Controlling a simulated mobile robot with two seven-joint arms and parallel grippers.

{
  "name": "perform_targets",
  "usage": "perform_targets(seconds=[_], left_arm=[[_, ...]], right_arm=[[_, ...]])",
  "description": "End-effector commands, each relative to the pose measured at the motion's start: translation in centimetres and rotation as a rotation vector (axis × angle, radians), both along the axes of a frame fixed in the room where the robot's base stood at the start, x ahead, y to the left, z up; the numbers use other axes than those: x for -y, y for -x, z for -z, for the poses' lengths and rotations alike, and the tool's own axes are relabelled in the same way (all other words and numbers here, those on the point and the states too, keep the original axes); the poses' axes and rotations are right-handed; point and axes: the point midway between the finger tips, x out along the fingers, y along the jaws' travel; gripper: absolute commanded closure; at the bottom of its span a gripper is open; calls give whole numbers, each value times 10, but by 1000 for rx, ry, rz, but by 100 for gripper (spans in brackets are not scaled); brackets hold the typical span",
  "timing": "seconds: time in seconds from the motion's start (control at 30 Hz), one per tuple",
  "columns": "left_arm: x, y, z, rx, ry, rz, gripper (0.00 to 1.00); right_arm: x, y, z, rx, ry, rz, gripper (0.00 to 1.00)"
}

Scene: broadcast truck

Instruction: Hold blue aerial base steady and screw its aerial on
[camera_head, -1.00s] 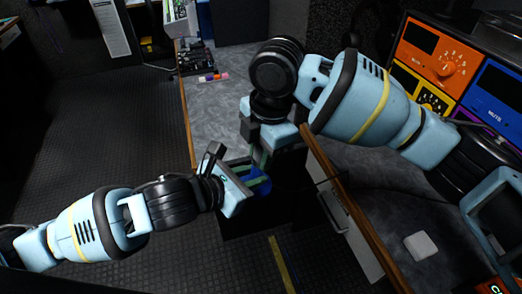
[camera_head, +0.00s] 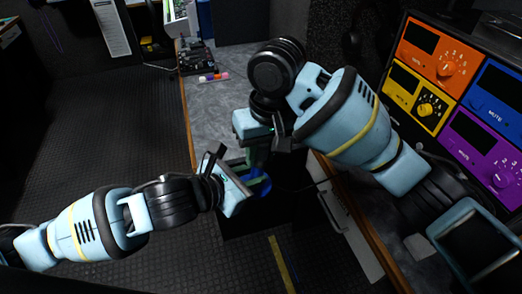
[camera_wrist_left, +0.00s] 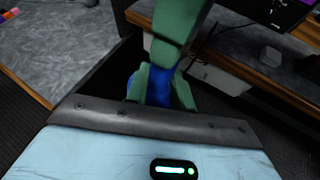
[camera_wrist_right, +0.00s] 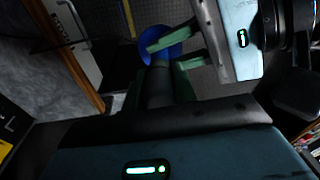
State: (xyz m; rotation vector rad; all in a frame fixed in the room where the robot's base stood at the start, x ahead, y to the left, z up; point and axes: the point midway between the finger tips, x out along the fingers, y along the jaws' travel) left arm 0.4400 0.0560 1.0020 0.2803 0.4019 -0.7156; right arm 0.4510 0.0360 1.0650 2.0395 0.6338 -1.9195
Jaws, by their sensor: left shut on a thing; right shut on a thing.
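The blue aerial base (camera_head: 261,184) is between the green fingers of my left gripper (camera_head: 250,178), which is shut on it; its blue also shows in the left wrist view (camera_wrist_left: 158,88). My right gripper (camera_head: 257,156) points down just above the base. It is shut on the aerial, a dark cylinder (camera_wrist_right: 159,84) in the right wrist view. The aerial lines up over the blue disc (camera_wrist_right: 165,44) there. Fingers hide the joint, so I cannot tell whether the aerial touches the base or how far it is threaded.
A grey desk (camera_head: 215,115) with a wooden edge runs behind and right of the grippers. Small coloured markers (camera_head: 214,77) lie on it. An orange, yellow, blue and purple control panel (camera_head: 447,63) stands at the right, near my right arm. Dark floor (camera_head: 110,140) lies open at left.

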Motion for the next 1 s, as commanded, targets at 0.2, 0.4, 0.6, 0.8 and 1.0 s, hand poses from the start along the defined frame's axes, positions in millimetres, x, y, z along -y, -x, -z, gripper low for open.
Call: perform_targets(seconds=[0.2,0.4,0.6,0.8,1.0], left_arm=[[-1,-2,-2,5,0,-4,100],[-1,-2,-2,4,0,-3,100],[0,-1,-2,4,2,-1,100],[0,-1,-2,4,2,0,100],[0,0,-2,3,2,1,100]], right_arm=[[0,1,0,-47,-9,337,100],[0,1,0,-45,-9,334,67],[0,0,0,-44,-9,333,51],[0,0,-1,-43,-9,332,51],[2,0,-21,-38,-10,331,51]])
